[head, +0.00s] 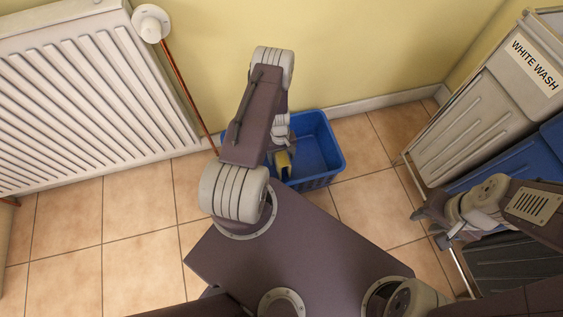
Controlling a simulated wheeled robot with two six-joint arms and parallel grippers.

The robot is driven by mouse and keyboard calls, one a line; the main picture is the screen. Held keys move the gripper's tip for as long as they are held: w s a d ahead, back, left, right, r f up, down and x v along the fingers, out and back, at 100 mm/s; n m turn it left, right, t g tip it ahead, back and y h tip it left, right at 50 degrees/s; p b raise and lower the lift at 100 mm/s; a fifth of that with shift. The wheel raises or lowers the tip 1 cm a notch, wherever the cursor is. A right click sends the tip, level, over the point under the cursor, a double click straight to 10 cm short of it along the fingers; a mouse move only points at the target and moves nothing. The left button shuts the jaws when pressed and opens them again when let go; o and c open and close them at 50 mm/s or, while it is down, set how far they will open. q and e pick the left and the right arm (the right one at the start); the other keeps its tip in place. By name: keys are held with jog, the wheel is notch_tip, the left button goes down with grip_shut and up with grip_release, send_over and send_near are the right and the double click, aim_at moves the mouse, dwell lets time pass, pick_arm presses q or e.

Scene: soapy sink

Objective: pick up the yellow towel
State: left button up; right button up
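The yellow towel (283,163) shows as a small patch inside the blue basket (326,180), at its left side. My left arm reaches over the basket and covers much of that side. My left gripper (277,160) is down in the basket right by the towel, mostly hidden behind its own arm. I cannot tell whether it touches the towel or whether its fingers are apart. My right gripper (430,227) is at the right, well away from the basket, with its fingers apart and nothing between them.
A white radiator (80,100) with a copper pipe (188,90) stands at the left wall. Laundry bins, one with a "WHITE WASH" label (537,64), stand at the right, close to my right gripper. Tiled floor (375,150) lies open between basket and bins.

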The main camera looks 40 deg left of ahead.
pick_arm(q)
notch_tip(320, 180, down, 2)
jog(key=shift+s+d+f+b, duration=0.1)
jog(key=shift+d+f+b, duration=0.1)
jog(key=shift+b, duration=0.1)
jog(key=shift+r, duration=0.15)
grip_shut()
